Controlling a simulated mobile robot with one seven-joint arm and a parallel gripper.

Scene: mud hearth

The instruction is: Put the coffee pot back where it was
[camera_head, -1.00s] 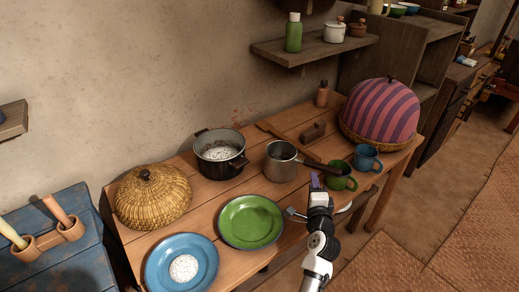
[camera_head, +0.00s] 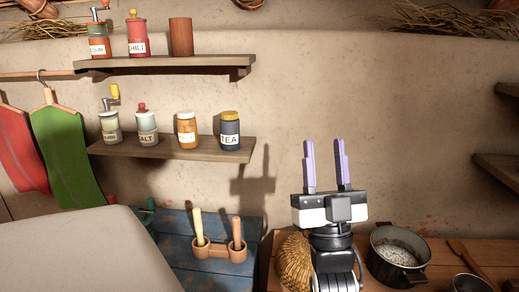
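My gripper (camera_head: 325,150) points up in front of the wall, right of centre. Its two purple fingers are apart with nothing between them. No thing here is clearly a coffee pot. A small metal pot (camera_head: 470,284) with a dark handle is cut off at the bottom right edge on the wooden table; I cannot tell if it is the coffee pot. My gripper is up and left of it, apart from it.
A dark pot (camera_head: 398,256) with speckled white contents and a woven basket lid (camera_head: 292,262), partly behind my arm, stand on the wooden table. A blue table (camera_head: 190,267) bears a wooden holder (camera_head: 221,250). Wall shelves (camera_head: 180,150) with jars are at left.

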